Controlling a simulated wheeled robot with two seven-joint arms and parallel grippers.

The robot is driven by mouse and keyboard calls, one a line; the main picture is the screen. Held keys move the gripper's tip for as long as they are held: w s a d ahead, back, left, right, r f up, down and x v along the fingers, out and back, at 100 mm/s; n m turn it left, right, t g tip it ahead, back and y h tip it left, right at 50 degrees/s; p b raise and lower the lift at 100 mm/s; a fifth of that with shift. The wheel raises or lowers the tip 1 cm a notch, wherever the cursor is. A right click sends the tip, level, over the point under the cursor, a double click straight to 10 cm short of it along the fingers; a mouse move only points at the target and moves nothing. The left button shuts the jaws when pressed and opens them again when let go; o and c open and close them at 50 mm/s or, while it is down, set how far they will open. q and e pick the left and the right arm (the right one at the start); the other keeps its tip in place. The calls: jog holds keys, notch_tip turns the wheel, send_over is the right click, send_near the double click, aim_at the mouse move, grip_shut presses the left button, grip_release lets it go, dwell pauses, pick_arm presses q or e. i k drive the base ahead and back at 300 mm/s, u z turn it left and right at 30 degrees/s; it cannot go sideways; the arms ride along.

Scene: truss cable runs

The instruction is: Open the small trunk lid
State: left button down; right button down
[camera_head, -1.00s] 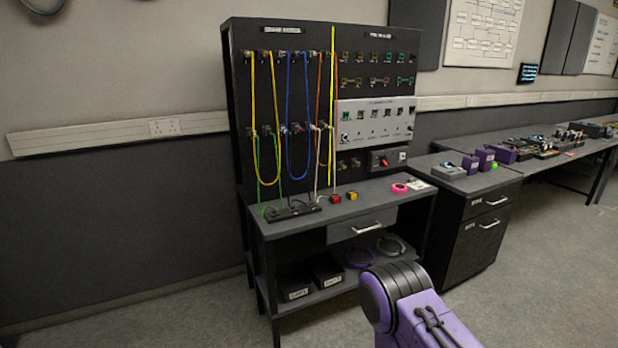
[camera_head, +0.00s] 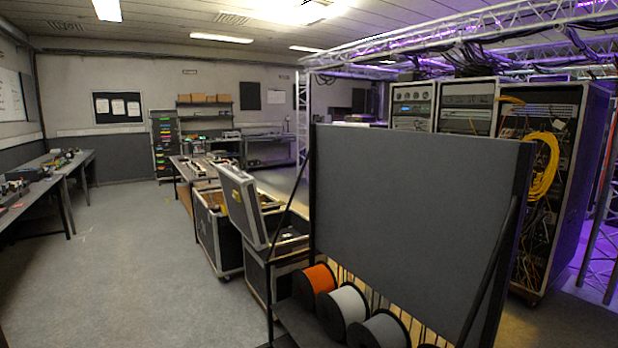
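Two dark trunks with metal edges stand left of centre. The nearer trunk (camera_head: 257,279) has a grey lid (camera_head: 241,207) with a yellow label, standing raised and tilted at its left side. The trunk behind it (camera_head: 218,243) is also open at the top, with things inside that are too small to make out. I cannot tell which one is the small trunk. The grey panel and its frame partly hide the nearer trunk. Neither of my grippers is in view.
A large grey panel (camera_head: 415,215) on a black frame fills the right foreground, with cable spools (camera_head: 344,305) below. Equipment racks (camera_head: 545,180) stand behind it. A bench (camera_head: 40,190) runs along the left. The floor (camera_head: 140,260) between bench and trunks is clear.

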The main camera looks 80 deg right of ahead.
aim_at(245, 211)
jog(key=z, duration=1.95)
jog(key=i, duration=3.8)
jog(key=z, duration=0.8)
